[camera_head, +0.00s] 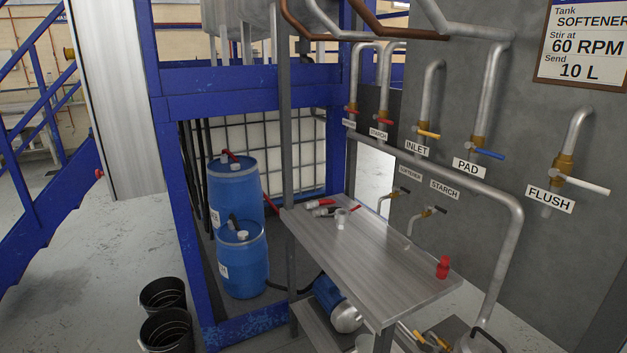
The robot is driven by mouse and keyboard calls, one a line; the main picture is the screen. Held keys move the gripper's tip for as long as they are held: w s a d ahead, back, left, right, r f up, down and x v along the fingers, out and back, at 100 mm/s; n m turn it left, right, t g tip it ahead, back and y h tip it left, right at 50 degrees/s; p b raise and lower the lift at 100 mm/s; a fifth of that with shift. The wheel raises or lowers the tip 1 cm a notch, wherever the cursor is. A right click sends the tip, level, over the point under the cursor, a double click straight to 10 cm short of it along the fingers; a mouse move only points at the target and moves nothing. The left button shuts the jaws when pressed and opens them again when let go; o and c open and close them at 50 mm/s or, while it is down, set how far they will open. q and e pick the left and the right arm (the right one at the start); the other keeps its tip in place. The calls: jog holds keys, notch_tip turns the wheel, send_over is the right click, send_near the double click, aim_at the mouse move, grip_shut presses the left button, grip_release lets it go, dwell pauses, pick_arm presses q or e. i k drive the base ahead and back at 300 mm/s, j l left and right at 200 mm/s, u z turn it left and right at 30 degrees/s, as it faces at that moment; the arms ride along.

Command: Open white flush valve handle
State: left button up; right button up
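The white flush valve handle (588,185) is on a brass valve (562,166) on the grey wall panel at the right. It points right and slightly down, across the line of the vertical pipe above it. The FLUSH label (550,198) is just below and left of the handle. Neither of my grippers shows in the head view.
The PAD valve with a blue handle (488,154) and the INLET valve with a yellow handle (428,134) are left of it. Blue drums (240,260) and black buckets (163,295) are left.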

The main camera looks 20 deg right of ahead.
aim_at(554, 171)
jog(key=k+l, duration=0.75)
jog(key=l, duration=0.1)
